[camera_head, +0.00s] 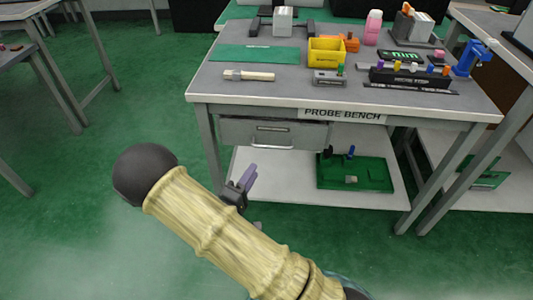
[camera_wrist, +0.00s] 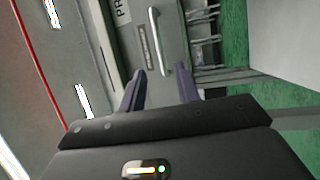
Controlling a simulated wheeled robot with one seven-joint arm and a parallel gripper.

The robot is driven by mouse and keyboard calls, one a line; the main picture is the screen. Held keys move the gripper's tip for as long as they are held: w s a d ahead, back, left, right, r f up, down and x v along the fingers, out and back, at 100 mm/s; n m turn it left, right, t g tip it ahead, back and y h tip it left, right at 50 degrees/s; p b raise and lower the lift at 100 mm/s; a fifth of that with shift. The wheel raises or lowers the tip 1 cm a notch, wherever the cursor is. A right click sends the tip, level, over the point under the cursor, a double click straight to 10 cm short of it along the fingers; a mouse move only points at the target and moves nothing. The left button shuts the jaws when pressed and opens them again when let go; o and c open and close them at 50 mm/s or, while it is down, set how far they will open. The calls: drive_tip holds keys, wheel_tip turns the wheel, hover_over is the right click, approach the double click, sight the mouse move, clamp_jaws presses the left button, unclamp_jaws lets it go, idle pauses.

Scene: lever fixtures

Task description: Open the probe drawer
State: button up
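The probe drawer (camera_head: 250,140) is a grey drawer under the left part of the bench top, below the PROBE BENCH label (camera_head: 342,115). It looks closed. Its silver bar handle (camera_head: 272,129) runs sideways along the front. In the wrist view the handle (camera_wrist: 159,42) stands upright in the picture, beyond the fingertips and roughly between them. The drawer front (camera_wrist: 174,45) is behind it. My gripper (camera_head: 247,177) is below and in front of the drawer in the head view. The wrist view shows its two purple fingers (camera_wrist: 160,72) apart and empty, not touching the handle.
The bench top (camera_head: 220,85) holds a yellow bin (camera_head: 326,52), a pink bottle (camera_head: 373,27), a green mat (camera_head: 253,54) and small fixtures. A green tray (camera_head: 375,174) lies on the lower shelf (camera_head: 280,180). Bench legs flank the shelf. Green floor is open at left.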

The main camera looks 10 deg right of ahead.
drive_tip(key=b+x, duration=0.2)
drive_tip(key=x, duration=0.7)
drive_tip(key=shift+w+d, duration=0.2)
drive_tip(key=shift+w, duration=0.05)
drive_tip(key=shift+r, duration=0.1)
clamp_jaws()
